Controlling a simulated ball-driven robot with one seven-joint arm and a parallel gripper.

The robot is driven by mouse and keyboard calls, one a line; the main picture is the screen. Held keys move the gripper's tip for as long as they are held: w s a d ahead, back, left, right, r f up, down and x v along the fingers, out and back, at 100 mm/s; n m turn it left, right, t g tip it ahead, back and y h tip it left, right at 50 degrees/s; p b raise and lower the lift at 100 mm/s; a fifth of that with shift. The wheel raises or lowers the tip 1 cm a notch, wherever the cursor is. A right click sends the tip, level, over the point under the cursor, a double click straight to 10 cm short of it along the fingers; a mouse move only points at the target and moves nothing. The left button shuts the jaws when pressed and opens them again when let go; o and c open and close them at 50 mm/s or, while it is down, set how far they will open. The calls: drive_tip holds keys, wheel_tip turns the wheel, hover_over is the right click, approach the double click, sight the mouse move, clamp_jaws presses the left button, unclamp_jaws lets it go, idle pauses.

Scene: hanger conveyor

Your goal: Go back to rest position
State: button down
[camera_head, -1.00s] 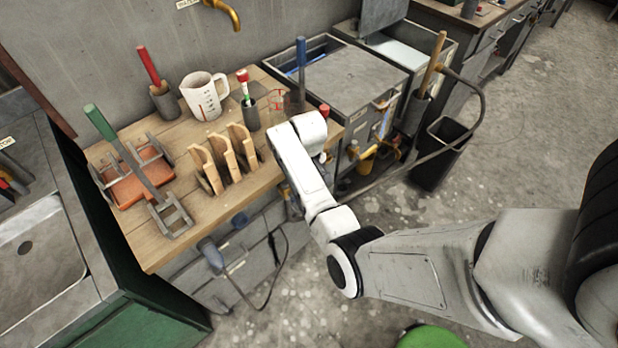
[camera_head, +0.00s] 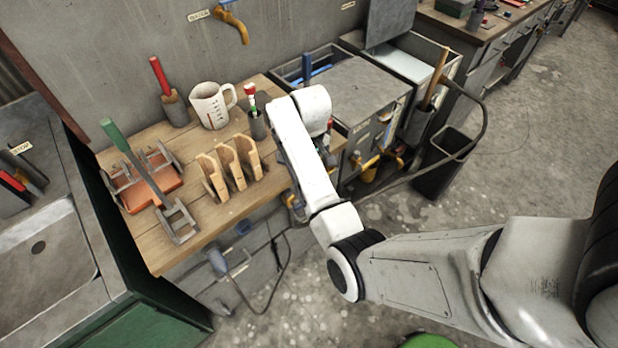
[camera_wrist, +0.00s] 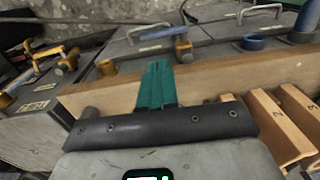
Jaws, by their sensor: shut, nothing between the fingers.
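My gripper (camera_wrist: 158,85) shows in the wrist view as green fingers pressed together in front of a dark grey bar. It is shut and empty, beside the front edge of the wooden workbench (camera_wrist: 230,78). In the head view my white arm reaches across the bench's right end, and its upper links hide the gripper. Bare bench top (camera_head: 205,222) shows at the front left.
Wooden slotted holders (camera_head: 228,165) stand close to my arm. A white measuring jug (camera_head: 208,106), a pen holder (camera_head: 257,125) and an orange tray (camera_head: 148,188) share the bench. Grey cabinets (camera_head: 360,88) and a dark bin (camera_head: 436,170) stand right. Open floor lies right.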

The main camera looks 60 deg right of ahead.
drive_tip(key=shift+r, duration=1.25)
